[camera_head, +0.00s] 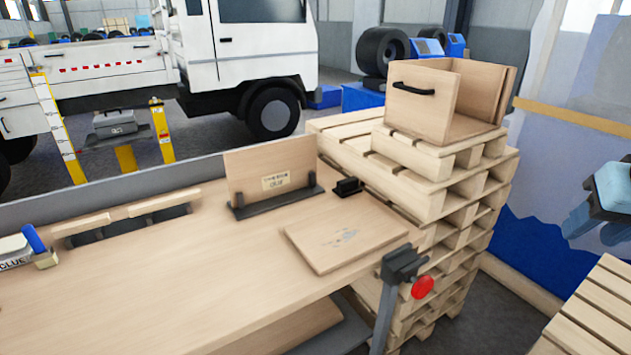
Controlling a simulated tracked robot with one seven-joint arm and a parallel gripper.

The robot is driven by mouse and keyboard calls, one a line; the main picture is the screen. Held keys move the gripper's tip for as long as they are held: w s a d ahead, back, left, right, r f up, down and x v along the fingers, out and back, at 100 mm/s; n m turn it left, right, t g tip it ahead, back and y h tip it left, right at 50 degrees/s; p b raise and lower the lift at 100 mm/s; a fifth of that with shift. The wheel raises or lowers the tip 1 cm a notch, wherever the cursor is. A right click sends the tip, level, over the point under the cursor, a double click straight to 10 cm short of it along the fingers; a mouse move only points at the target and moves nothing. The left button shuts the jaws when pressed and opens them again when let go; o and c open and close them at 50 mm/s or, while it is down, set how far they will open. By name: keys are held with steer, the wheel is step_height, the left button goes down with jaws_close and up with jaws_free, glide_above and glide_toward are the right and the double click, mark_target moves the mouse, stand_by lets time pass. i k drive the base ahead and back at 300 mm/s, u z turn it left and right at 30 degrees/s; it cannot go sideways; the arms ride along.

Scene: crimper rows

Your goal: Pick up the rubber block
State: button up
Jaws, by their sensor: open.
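A small black block (348,186) is on the wooden workbench (225,265), near its back right edge. It looks like the rubber block, though its material cannot be told for sure. It seems to rest on a thin dark base. It stands just right of the upright wooden board and behind a flat board. No gripper fingers can be made out. A blue-grey part at the right edge is cut off, and I cannot tell whether it belongs to my arm.
An upright board (272,168) stands in a black holder. A flat board (345,238) lies in front of the block. A clamp with a red knob (422,287) rises at the bench's front edge. Stacked pallets (455,200) carry an open wooden box (440,105) at right.

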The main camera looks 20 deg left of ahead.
mark_target(346, 187)
steer(key=u, duration=0.55)
steer(key=i, duration=1)
steer(key=u, duration=0.7)
steer(key=k, duration=0.85)
steer(key=u, duration=0.15)
steer(key=i, duration=0.9)
steer(key=z, duration=0.1)
